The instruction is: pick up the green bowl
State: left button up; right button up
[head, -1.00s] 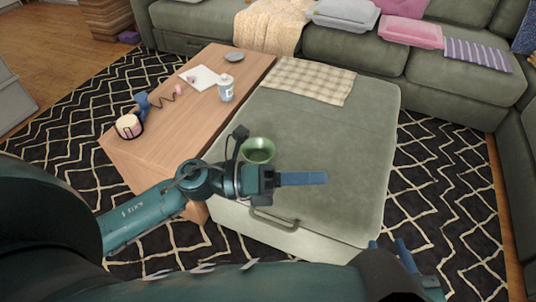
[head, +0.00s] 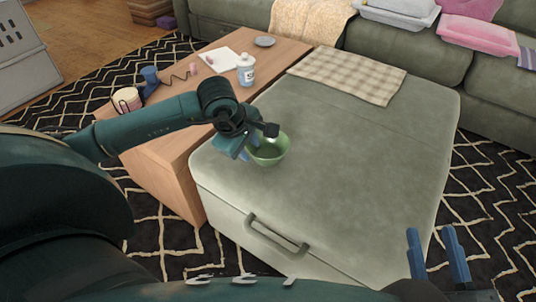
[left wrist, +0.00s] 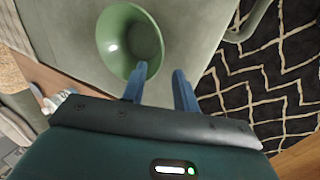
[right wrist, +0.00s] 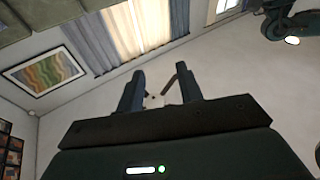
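The green bowl (head: 268,150) stands upright on the grey-green ottoman (head: 340,160), near its left edge. My left gripper (head: 240,148) is right beside the bowl's left side and partly covers it in the head view. In the left wrist view the bowl (left wrist: 130,40) lies ahead and left of centre. There my left gripper (left wrist: 160,80) has its two fingers apart; the left finger's tip overlaps the bowl's near rim. I cannot tell if it touches. My right gripper (head: 437,258) is open and empty at the lower right, and also shows in the right wrist view (right wrist: 160,85).
A wooden table (head: 195,140) adjoins the ottoman on the left, with a white bottle (head: 246,70), a small dish (head: 265,41) and a cup-like container (head: 127,100). A checked cloth (head: 347,75) lies at the ottoman's back. The ottoman's middle and right are clear.

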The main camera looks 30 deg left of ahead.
aim_at(256, 158)
pick_arm(q)
jog(key=shift+x, duration=0.8)
jog(key=b+x, duration=0.2)
jog(key=x, duration=0.1)
jog(key=shift+d+f, duration=0.1)
jog(key=shift+f, duration=0.2)
jog(key=shift+w+f+b, duration=0.25)
jog(key=shift+f+b, duration=0.05)
jog(key=shift+f, duration=0.15)
jog(key=shift+w+f, duration=0.15)
jog(key=shift+f, duration=0.15)
pick_arm(e)
jog(key=shift+w+r+n+t+y, duration=0.15)
jog(key=shift+w+r+n+y, duration=0.05)
jog(key=shift+r+y, duration=0.25)
jog(key=shift+w+r+n+t+y, duration=0.15)
jog(key=shift+r+n+y, duration=0.05)
jog(key=shift+r+y, duration=0.2)
pick_arm(q)
jog(key=shift+r, duration=0.1)
grip_shut()
